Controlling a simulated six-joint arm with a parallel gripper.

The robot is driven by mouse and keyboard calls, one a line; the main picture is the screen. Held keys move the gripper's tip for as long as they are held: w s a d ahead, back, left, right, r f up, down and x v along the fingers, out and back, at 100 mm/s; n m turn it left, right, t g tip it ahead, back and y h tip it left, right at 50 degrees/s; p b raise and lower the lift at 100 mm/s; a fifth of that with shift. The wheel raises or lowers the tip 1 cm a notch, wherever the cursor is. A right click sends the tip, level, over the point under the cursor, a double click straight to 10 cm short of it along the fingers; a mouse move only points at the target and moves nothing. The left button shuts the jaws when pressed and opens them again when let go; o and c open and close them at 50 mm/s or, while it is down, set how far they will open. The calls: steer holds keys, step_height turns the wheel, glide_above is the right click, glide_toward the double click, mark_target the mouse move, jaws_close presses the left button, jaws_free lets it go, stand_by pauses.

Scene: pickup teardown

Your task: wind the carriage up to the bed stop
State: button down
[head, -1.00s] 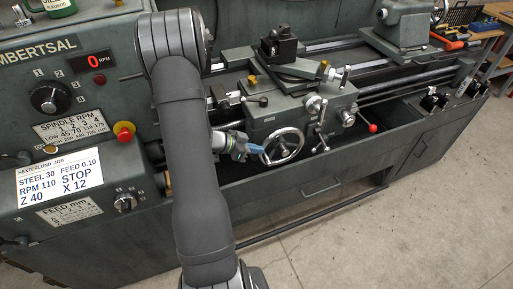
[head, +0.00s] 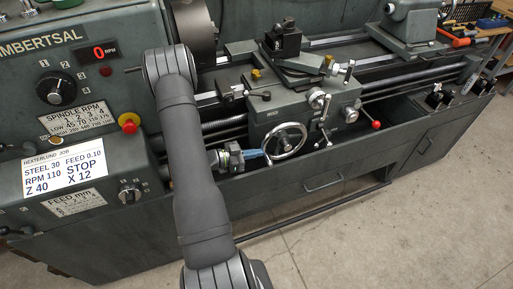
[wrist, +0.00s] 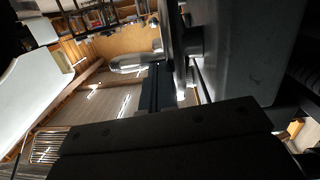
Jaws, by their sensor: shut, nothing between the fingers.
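The carriage (head: 290,105) sits on the lathe bed, with its apron facing forward. Its silver handwheel (head: 300,150) is on the front of the apron, at the left. My gripper (head: 262,155), with blue finger parts, is shut and empty at the wheel's left rim. I cannot tell whether it touches the rim. The forearm stands in front of the bed's left part and hides some of it. I cannot surely pick out the bed stop. A job card (head: 65,170) on the headstock reads Z 40 and STOP X 12.
The spindle display (head: 105,50) reads 0 RPM. A red stop button (head: 129,122) is on the headstock. A red-knobbed lever (head: 376,125) sticks out right of the handwheel. The tailstock (head: 410,22) stands at the bed's right. The floor in front is clear.

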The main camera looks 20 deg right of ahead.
steer(key=shift+d+f+h, duration=0.3)
steer(key=shift+f+h, duration=0.1)
steer(key=shift+f, duration=0.2)
steer(key=shift+d+f, duration=0.25)
steer(key=shift+f, duration=0.95)
steer(key=shift+w+d+f, duration=0.1)
steer(key=shift+d+f, duration=0.35)
steer(key=shift+f, duration=0.25)
steer(key=shift+w+d+f, duration=0.1)
steer(key=shift+d+f, duration=0.3)
steer(key=shift+f, duration=0.25)
steer(key=shift+f, duration=0.1)
steer(key=shift+a, duration=0.1)
steer(key=a+r+y, duration=0.5)
steer(key=a+r, duration=0.4)
steer(key=a, duration=0.4)
steer(key=s+x, duration=0.1)
steer(key=x, duration=1.3)
steer(key=shift+f+m+y, duration=0.3)
steer(key=shift+f+m, duration=0.1)
steer(key=shift+f, duration=0.05)
